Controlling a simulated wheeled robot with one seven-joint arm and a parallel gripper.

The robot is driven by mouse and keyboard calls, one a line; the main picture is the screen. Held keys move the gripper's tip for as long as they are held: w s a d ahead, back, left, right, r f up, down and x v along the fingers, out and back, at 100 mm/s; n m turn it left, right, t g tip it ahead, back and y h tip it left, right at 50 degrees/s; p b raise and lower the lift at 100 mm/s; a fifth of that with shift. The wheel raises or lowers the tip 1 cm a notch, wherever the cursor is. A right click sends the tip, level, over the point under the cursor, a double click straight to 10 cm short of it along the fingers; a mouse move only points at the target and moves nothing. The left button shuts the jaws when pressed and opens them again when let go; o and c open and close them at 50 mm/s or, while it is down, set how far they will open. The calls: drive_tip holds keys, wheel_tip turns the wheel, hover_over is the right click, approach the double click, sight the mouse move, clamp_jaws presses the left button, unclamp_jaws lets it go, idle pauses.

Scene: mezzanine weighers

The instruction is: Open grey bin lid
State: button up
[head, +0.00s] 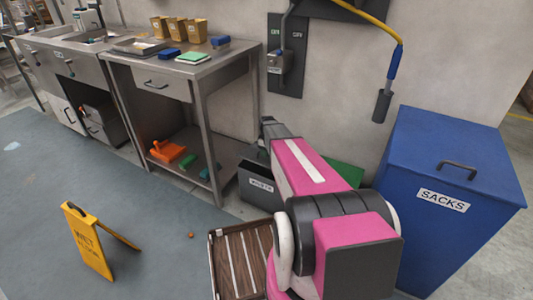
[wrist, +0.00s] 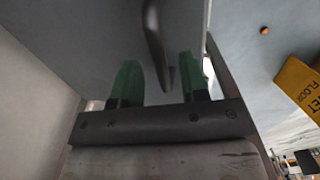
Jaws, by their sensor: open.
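The grey bin (head: 257,188) stands on the floor in the head view, with a white label on its front. My pink arm hides its right side and much of its top. In the wrist view a flat grey panel (wrist: 85,45), seemingly the bin's lid, fills the upper middle. A dark bar handle (wrist: 154,35) runs down it, its lower end between my fingertips. My gripper (wrist: 158,72) is open, with one green finger on each side of the handle's end. I cannot tell whether the fingers touch it. The gripper is not clearly visible in the head view.
A blue sacks bin (head: 430,215) stands at the right. A steel table (head: 225,68) stands behind at the left. A slatted wooden crate (head: 226,262) lies close by my arm. A yellow wet-floor sign (head: 88,240) stands on the open floor at the left.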

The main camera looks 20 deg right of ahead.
drive_tip(key=shift+f, duration=0.25)
clamp_jaws()
drive_tip(key=shift+r, duration=0.1)
